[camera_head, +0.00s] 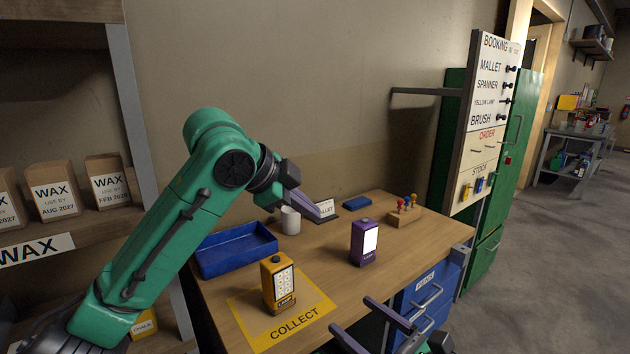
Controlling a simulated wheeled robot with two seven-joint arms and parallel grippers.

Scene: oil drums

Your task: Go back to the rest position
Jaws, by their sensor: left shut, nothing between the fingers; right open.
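My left gripper (312,211) is at the end of the green arm from the left. It is shut and empty, above the back of the wooden table (355,286), by a white mug (290,220). My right gripper (355,322) shows at the bottom edge, in front of the table. Its two fingers are apart with nothing between them.
A blue tray (237,250) lies at the table's back left. A small card, a blue item (357,203) and a wooden block with colored pegs (404,212) sit at the back. A shelf with WAX boxes (52,190) is left; a booking board (482,110) stands right. Floor is open at far right.

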